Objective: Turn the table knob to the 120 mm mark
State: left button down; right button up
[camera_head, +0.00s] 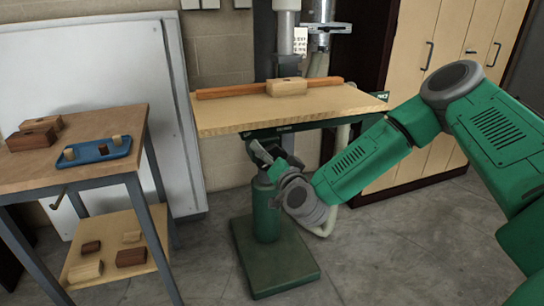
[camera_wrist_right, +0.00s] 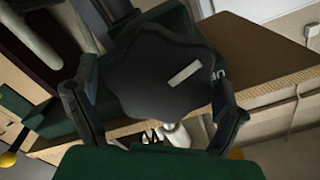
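The table knob (camera_wrist_right: 160,75) is black and lobed, with a short pale bar on its face, in the right wrist view. My right gripper (camera_wrist_right: 155,85) has one finger on each side of the knob, close to its edges. I cannot tell whether both fingers press on it. In the head view my right gripper (camera_head: 262,155) is under the front of the wooden machine table (camera_head: 225,120), by the green column (camera_head: 266,215). The knob is not distinguishable there. No 120 mm mark is readable in either view. My left gripper is not in view.
A red-brown fence (camera_head: 225,91) and a light wood block (camera_head: 287,88) lie on the machine table. A workbench (camera_head: 85,165) with a blue tray (camera_head: 92,152) stands at left. Cabinets (camera_head: 430,110) stand behind my right arm. Floor in front of the green base is clear.

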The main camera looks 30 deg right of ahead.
jog(key=shift+s+a+f, duration=0.15)
jog(key=shift+s+f, duration=0.05)
jog(key=shift+s, duration=0.15)
jog(key=v, duration=1.1)
jog(key=shift+s, duration=0.1)
jog(key=w+n+b, duration=0.3)
jog(key=n, duration=0.1)
jog(key=w+d+n+b, duration=0.1)
jog(key=w+n+b, duration=0.2)
jog(key=w+n, duration=0.1)
jog(key=w+d+n+b, duration=0.1)
jog(key=w+n+b, duration=0.2)
jog(key=w+n, duration=0.1)
jog(key=shift+d+f+n+b, duration=0.25)
jog(key=shift+f+n+b, duration=0.15)
jog(key=shift+n, duration=0.5)
